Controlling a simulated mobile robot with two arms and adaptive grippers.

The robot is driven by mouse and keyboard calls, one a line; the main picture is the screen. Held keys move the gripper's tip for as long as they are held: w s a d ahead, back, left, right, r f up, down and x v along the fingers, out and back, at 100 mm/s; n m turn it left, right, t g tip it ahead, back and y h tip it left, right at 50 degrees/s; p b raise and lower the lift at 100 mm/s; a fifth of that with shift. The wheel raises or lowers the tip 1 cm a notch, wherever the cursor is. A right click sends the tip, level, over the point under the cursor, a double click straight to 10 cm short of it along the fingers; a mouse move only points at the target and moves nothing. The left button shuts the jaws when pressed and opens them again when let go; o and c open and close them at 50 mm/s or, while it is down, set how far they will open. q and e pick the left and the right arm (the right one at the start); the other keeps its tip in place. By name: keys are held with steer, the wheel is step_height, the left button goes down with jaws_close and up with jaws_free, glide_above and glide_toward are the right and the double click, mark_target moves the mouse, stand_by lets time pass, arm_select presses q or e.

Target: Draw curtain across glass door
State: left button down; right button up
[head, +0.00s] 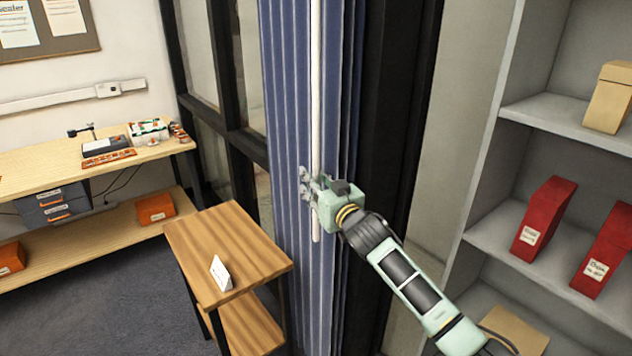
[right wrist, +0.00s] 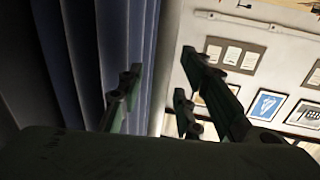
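A blue pleated curtain (head: 288,80) hangs bunched in a narrow vertical stack, in front of part of the dark-framed glass door (head: 202,60). A white wand (head: 316,80) hangs down the curtain's front. My right gripper (head: 307,186) is at the wand's lower part, close to the curtain, with its fingers reaching left. In the right wrist view the fingers (right wrist: 160,95) stand apart, with curtain folds (right wrist: 90,50) on the left. I cannot tell whether the wand lies between the fingers. My left gripper is not in view.
A small wooden table (head: 238,240) with a white card (head: 221,273) stands left of the curtain. A workbench (head: 50,180) is at the far left. Grey shelves (head: 560,110) with red boxes (head: 543,218) stand at the right. Carpet (head: 120,270) is open at lower left.

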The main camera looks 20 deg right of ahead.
jaws_close()
stand_by(0.6)
